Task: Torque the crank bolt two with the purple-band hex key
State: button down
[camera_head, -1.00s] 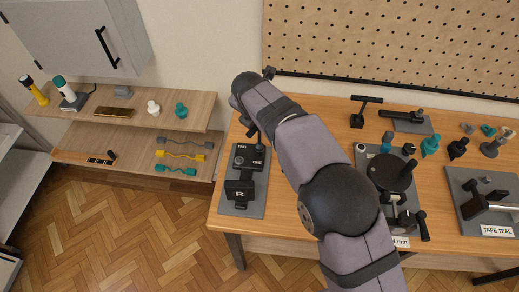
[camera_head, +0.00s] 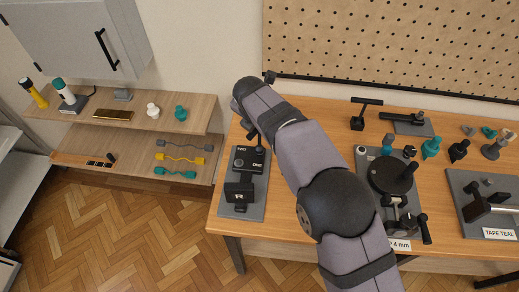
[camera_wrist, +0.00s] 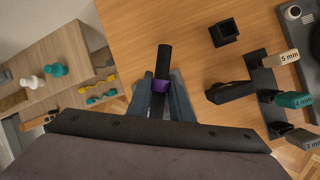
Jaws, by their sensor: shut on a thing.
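My gripper (camera_wrist: 161,90) is shut on a black hex key (camera_wrist: 164,60) with a purple band (camera_wrist: 161,86), seen between the fingers in the wrist view. In the head view the gripper is mostly hidden by my arm, at the left end of the bench. Just below it stands a black crank fixture (camera_head: 240,192) on a grey base plate (camera_head: 257,203), with markings that look like TWO, ONE and R. Bolt two itself cannot be made out. Whether the key touches the fixture is hidden.
A holder with tags 5 mm (camera_wrist: 289,58), 4 mm (camera_wrist: 295,101) and 3 mm stands right in the wrist view, near an empty black square socket (camera_wrist: 223,32). A round black-topped fixture (camera_head: 392,174) stands right of my arm. Shelves (camera_head: 135,107) stand left, beyond the bench edge.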

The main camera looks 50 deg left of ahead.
jog(key=c, duration=1)
grip_release()
jog(key=shift+b+v, duration=1.55)
jog(key=shift+v, duration=2.1)
